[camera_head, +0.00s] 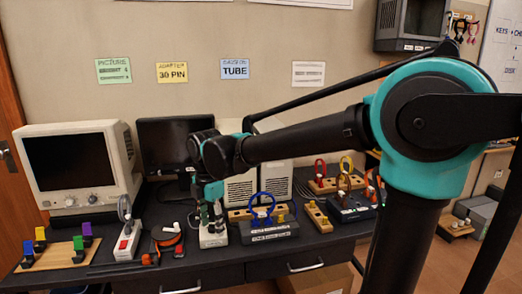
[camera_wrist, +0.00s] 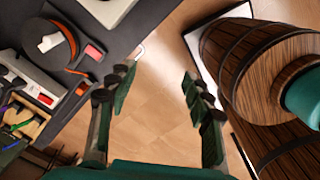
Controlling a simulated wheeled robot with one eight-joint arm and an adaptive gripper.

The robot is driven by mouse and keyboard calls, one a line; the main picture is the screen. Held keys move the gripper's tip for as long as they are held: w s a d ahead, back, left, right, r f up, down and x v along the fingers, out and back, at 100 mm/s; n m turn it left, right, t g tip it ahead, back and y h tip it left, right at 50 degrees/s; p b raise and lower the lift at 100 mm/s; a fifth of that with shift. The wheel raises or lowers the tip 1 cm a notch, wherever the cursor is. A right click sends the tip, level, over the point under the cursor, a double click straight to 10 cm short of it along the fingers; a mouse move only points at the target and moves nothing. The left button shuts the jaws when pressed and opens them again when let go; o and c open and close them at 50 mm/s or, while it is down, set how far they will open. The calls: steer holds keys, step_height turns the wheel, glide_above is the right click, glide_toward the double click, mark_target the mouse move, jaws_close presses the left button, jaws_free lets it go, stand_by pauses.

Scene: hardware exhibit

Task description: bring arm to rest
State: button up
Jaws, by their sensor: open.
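My arm (camera_head: 300,140) stretches from the right of the head view to the left, out over the dark table. My gripper (camera_head: 210,205) hangs at its far end, in front of the table's items, and its fingers are small and partly lost among them there. In the wrist view my gripper (camera_wrist: 158,90) is open, its two dark fingers spread wide. Nothing is between them, and wooden floor shows beyond the gap.
The black table (camera_head: 190,268) holds an old monitor (camera_head: 75,165), coloured clips on a wooden base (camera_head: 58,255), a power strip (camera_head: 128,240) and a blue-ringed block (camera_head: 270,230). In the wrist view, a wooden barrel (camera_wrist: 245,55) stands right of the fingers.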

steer(key=w+d+f+m+t, duration=0.1)
steer(key=d+f+m, duration=0.2)
steer(key=d+m, duration=0.45)
steer(key=w+d+f+m+t, duration=0.1)
steer(key=d+f+m, duration=0.35)
steer(key=d, duration=0.55)
steer(key=s+d+f+m+t, duration=0.1)
steer(key=s+d+f+m, duration=0.3)
steer(key=d+m, duration=0.3)
steer(key=s+d+f+m+t, duration=0.1)
steer(key=s+d+f+m, duration=0.2)
steer(key=d+m, duration=0.5)
steer(key=shift+s+d+f+m, duration=0.3)
steer(key=shift+s+d+f, duration=0.05)
steer(key=shift+d+f, duration=0.25)
steer(key=shift+c, duration=0.6)
